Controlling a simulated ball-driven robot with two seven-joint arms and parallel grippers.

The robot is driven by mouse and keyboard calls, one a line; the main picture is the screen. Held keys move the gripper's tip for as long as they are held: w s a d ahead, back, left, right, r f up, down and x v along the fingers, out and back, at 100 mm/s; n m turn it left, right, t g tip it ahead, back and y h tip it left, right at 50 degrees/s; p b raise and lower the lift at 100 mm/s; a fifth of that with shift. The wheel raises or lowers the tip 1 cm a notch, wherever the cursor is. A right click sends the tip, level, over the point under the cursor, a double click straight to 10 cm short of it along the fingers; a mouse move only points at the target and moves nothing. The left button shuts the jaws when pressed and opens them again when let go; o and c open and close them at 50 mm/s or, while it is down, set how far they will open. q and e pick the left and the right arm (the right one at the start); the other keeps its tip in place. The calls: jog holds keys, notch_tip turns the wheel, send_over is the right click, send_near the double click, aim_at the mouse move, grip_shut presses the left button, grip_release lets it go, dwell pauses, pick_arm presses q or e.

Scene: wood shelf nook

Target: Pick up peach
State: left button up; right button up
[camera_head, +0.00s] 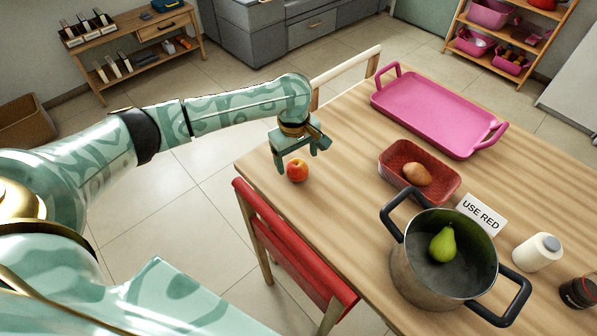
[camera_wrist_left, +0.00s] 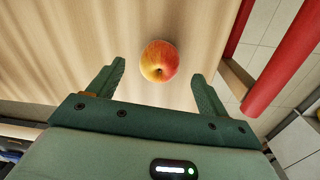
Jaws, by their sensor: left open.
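The peach (camera_head: 297,170), red and yellow, sits on the wooden table near its left corner in the head view. In the left wrist view the peach (camera_wrist_left: 159,61) lies just beyond the fingertips, roughly centred between them. My left gripper (camera_head: 299,160) is open and empty, pointing down beside the peach. Its two fingers (camera_wrist_left: 157,75) show apart in the wrist view, and neither appears to hold the peach. My right gripper is not in view.
A red bin (camera_head: 449,191) holds a brown potato-like item (camera_head: 417,174). A steel pot (camera_head: 411,276) holds a green pear (camera_head: 443,245). A pink tray (camera_head: 425,110), a "USE RED" card (camera_head: 481,214) and a white bottle (camera_head: 537,252) stand on the table. A red chair (camera_head: 291,247) stands at the table's edge.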

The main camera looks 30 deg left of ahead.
aim_at(297, 164)
pick_arm(q)
notch_tip(297, 164, down, 5)
jog(key=b, duration=0.4)
jog(key=shift+w+f, duration=0.15)
jog(key=shift+r, duration=0.2)
jog(key=shift+c, duration=0.6)
jog(key=c, duration=1)
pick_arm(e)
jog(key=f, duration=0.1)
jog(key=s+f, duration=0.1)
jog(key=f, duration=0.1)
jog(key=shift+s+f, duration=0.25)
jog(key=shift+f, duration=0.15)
pick_arm(q)
jog(key=shift+r, duration=0.15)
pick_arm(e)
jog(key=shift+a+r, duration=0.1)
